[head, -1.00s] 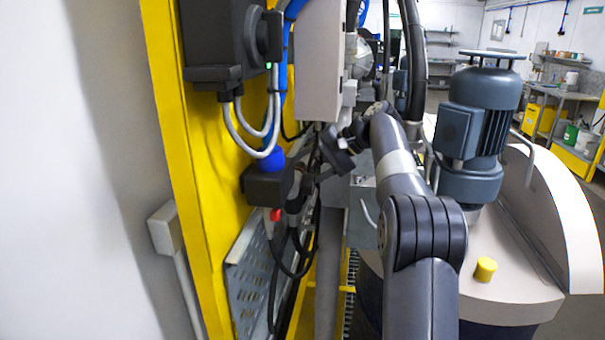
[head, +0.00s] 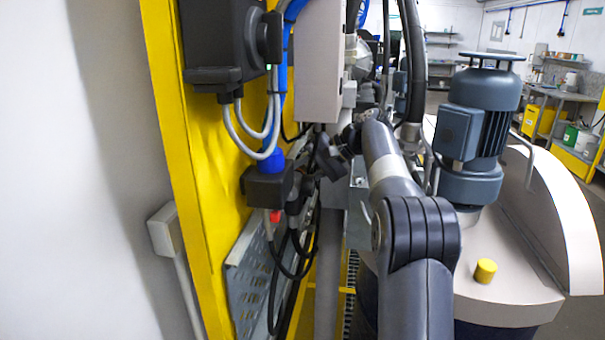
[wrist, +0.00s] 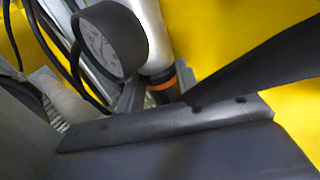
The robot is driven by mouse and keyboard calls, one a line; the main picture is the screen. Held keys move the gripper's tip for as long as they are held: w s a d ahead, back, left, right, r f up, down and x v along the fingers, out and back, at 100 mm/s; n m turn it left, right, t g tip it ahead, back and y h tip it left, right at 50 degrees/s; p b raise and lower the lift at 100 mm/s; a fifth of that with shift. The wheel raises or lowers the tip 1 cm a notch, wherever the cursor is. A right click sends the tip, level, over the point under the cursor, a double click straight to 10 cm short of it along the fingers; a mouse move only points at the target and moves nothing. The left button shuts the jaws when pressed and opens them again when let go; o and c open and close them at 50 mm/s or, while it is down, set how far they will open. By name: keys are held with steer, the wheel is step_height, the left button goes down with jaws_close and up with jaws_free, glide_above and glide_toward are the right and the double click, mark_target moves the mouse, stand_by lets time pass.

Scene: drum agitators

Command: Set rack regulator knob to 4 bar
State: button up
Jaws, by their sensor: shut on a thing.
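In the wrist view, the regulator knob (wrist: 161,85) is a black part with an orange band, below a white cylinder. Two grey fingertips of my gripper (wrist: 158,90) stand on either side of it, and the gripper is shut on it. A round dark-rimmed gauge (wrist: 100,42) sits just left of the knob; its scale is too small and oblique to read. In the head view, my gripper (head: 328,158) is a dark shape beside the yellow rack; the knob is not distinguishable there. The knob's lower part is hidden by the gripper body.
The yellow rack panel (head: 185,160) stands left of my arm. Cables and a dark box (head: 267,187) hang near the gripper. A blue-grey motor (head: 478,125) on a drum lid (head: 520,285) stands close on the right.

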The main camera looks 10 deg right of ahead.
steer(key=shift+c, duration=0.6)
steer(key=shift+r+h+p, duration=0.3)
steer(key=shift+p, duration=0.75)
steer(key=shift+g+p, duration=0.3)
steer(key=shift+p, duration=0.35)
steer(key=shift+f, duration=0.15)
steer(key=shift+f+h, duration=0.1)
steer(key=shift+h, duration=0.2)
steer(key=o, duration=1)
steer(key=shift+f+b, duration=0.15)
steer(key=shift+b, duration=0.25)
